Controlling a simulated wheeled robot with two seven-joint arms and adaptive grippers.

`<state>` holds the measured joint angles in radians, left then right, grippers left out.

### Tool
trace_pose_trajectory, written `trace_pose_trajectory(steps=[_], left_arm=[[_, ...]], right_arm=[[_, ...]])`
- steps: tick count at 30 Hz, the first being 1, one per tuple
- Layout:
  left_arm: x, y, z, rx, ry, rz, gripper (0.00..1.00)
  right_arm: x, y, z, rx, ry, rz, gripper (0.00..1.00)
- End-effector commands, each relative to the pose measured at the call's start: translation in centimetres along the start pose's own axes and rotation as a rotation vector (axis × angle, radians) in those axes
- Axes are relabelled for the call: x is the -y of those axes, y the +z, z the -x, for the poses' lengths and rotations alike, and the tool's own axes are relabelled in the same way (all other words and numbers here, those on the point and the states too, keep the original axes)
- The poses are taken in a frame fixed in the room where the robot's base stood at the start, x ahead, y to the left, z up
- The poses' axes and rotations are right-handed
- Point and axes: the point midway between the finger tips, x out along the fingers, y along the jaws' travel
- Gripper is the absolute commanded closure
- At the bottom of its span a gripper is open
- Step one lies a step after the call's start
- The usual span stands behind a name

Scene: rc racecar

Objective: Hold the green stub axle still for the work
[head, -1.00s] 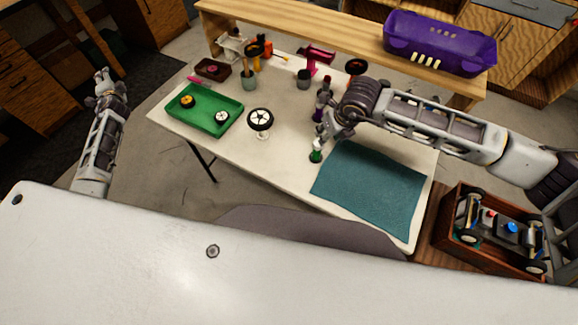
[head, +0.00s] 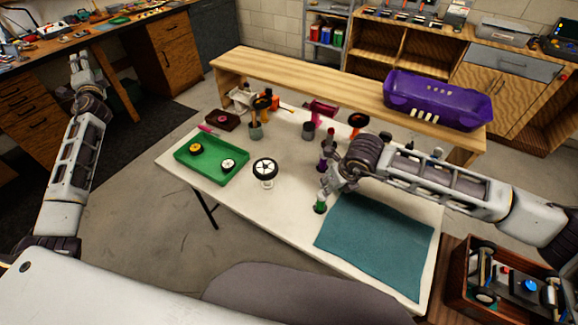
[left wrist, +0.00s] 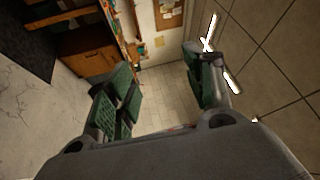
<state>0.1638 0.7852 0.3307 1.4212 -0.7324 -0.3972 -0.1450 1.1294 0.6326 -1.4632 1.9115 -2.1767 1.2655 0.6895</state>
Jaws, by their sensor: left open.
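A small green piece, seemingly the green stub axle (head: 320,207), stands on the white table beside the blue-green mat's left corner. My right gripper (head: 329,186) is just above it, pointing down; its fingers are small and partly hidden, so I cannot tell whether they touch or grip it. My left gripper (head: 80,62) is raised at the far left, away from the table. The left wrist view shows its two green-padded fingers (left wrist: 160,92) spread wide with nothing between them.
The blue-green mat (head: 375,245) lies bare. A green tray (head: 212,172) holds small wheels, and a white-rimmed wheel (head: 265,168) stands beside it. A purple car shell (head: 436,101) is on the wooden shelf (head: 300,80). A wooden box (head: 462,290) with a chassis is at right.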

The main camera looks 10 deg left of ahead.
Motion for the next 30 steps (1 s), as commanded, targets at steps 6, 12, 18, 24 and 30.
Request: trace_pose_trajectory(steps=[6,12,18,24,30], left_arm=[[-3.5,-5.3,2.5,-0.11,0.068,0.049,0.47],[-7.3,-10.4,5.8,-0.22,0.147,0.106,0.47],[-10.8,-15.3,9.9,-0.325,0.232,0.167,0.47],[-13.9,-19.8,14.5,-0.423,0.321,0.235,0.47],[-16.8,-23.9,19.7,-0.514,0.416,0.309,0.47]], right_arm=[[0.0,0.0,0.0,0.0,0.0,0.0,0.64],[0.0,0.0,0.0,0.0,0.0,0.0,0.64],[0.0,0.0,0.0,0.0,0.0,0.0,0.64],[0.0,0.0,0.0,0.0,0.0,0.0,0.64],[0.0,0.0,0.0,0.0,0.0,0.0,0.64]])
